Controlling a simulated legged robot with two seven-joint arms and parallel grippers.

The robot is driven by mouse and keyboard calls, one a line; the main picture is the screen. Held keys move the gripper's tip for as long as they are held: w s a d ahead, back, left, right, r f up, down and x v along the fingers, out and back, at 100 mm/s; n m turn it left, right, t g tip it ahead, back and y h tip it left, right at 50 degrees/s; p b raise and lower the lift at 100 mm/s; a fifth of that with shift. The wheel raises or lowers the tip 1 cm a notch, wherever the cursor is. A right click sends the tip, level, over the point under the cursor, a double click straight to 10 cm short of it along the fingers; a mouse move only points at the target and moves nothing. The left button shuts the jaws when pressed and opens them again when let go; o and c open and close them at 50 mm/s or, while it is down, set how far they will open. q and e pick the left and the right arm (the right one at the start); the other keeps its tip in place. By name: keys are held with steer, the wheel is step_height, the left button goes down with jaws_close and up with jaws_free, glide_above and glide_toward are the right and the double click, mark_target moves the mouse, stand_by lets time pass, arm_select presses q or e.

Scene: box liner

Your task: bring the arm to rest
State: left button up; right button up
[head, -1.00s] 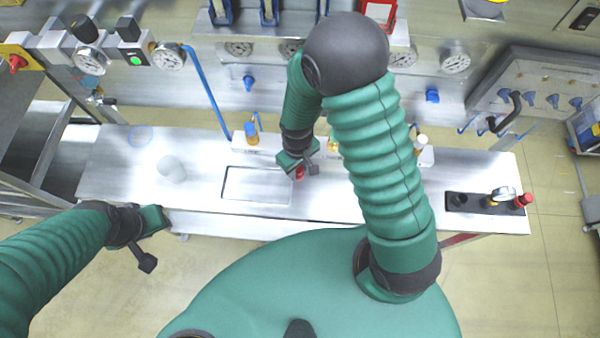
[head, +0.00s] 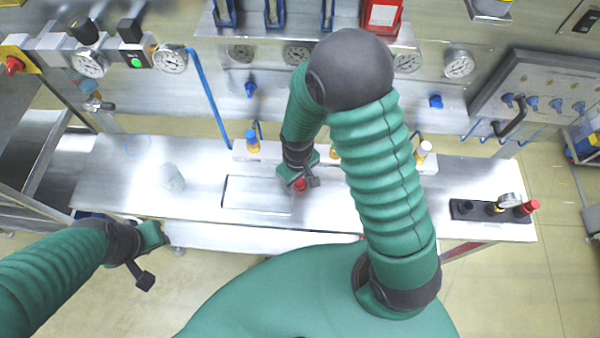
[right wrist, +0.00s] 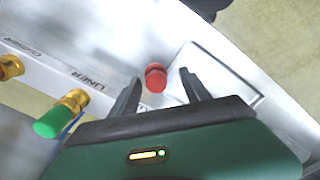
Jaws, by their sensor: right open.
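My right gripper (head: 300,182) is low over the bench, just right of the rectangular panel outline. In the right wrist view its two dark fingers (right wrist: 160,92) are spread. A small red knob-like piece (right wrist: 155,78) shows between the fingertips with visible gaps on both sides; nothing is gripped. The head view shows this red piece (head: 300,186) partly hidden by the gripper. My right arm is bent and raised across the middle of the head view. My left gripper (head: 148,258) hangs in front of the bench's left front edge; its jaw opening is unclear.
The metal bench (head: 110,185) holds a translucent cylinder (head: 173,178) at left and a dark block (head: 490,210) with a gauge and red knob at right. A white labelled strip (right wrist: 90,88) carries brass fittings, one green-capped (right wrist: 60,113). A wall of gauges (head: 459,64) stands behind.

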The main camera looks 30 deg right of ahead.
step_height(320, 180, up, 10)
steer(key=d+f, duration=0.1)
steer(key=d, duration=0.1)
arm_select(q)
steer(key=f+b, duration=0.2)
steer(key=d+f+b, duration=0.1)
steer(key=f+b, duration=0.1)
steer(key=shift+d+f, duration=0.15)
steer(key=shift+f, duration=0.1)
arm_select(e)
steer(key=s+m+t, duration=0.1)
steer(key=s+m, duration=0.1)
steer(key=s, duration=0.1)
steer(key=s+t, duration=0.1)
steer(key=shift+s+d+f+m+t, duration=0.15)
steer(key=shift+d+f+m+t, duration=0.15)
steer(key=shift+d+f+m, duration=0.1)
steer(key=shift+a+r, duration=0.1)
arm_select(q)
steer(key=shift+a, duration=0.3)
arm_select(e)
steer(key=shift+a, duration=0.25)
arm_select(q)
steer(key=shift+d, duration=0.2)
arm_select(e)
steer(key=shift+d, duration=0.25)
arm_select(q)
steer(key=shift+a, duration=0.1)
arm_select(e)
steer(key=shift+a, duration=0.1)
